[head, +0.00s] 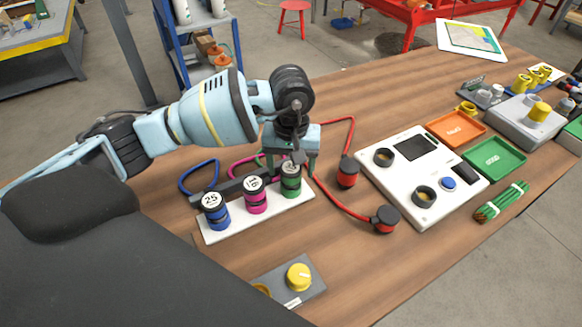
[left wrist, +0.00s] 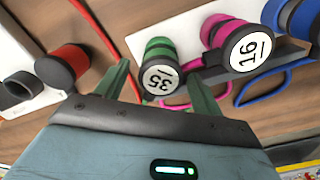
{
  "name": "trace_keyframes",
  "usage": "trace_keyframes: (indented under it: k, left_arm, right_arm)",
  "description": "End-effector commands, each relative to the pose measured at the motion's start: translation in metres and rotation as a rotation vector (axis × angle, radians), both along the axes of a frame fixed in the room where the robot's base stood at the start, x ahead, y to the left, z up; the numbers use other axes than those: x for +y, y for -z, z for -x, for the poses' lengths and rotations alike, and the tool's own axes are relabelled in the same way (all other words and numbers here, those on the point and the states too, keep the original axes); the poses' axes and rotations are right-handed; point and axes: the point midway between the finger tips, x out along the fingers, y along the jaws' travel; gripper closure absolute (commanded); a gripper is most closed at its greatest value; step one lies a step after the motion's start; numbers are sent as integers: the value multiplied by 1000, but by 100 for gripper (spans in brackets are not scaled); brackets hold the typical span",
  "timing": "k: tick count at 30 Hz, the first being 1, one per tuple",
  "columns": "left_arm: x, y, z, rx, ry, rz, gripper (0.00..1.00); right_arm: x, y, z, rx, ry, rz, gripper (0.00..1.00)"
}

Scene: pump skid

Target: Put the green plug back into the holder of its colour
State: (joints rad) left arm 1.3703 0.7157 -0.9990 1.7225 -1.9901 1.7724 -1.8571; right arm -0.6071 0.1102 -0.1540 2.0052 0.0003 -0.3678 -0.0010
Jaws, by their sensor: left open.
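The green plug (head: 290,182) stands upright at the right end of a white strip (head: 222,233), beside the pink plug (head: 256,195) and the blue plug (head: 216,211). My left gripper (head: 291,163) is just above and behind the green plug, pointing down, open. In the left wrist view the green plug (left wrist: 158,50), labelled 35, shows between the two spread fingers (left wrist: 156,88); I see no clear contact. A dark grey bar (head: 232,187) runs behind the plugs. Whether the green plug is seated in it is hidden. My right gripper is not in view.
Two red-and-black plugs (head: 347,173) on a red cable lie right of the strip. A white device (head: 400,175) with two dark rings and a blue button stands farther right. A yellow knob (head: 299,276) on a grey plate is in front. Orange (head: 456,129) and green (head: 494,159) trays stand right.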

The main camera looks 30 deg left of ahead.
Motion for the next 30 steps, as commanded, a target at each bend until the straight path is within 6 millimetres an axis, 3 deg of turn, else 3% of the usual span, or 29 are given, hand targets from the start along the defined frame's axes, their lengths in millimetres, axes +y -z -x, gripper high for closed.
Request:
trace_keyframes:
  k: [6, 12, 30]
  left_arm:
    - [0, -39, -1, -5, 0, 0, 32]
    - [1, -62, -1, -3, -2, 0, 32]
    - [0, -67, 0, -2, -1, -1, 32]
  right_arm:
    - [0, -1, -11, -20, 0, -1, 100]
    - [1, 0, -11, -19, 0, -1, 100]
    - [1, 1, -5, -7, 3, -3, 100]
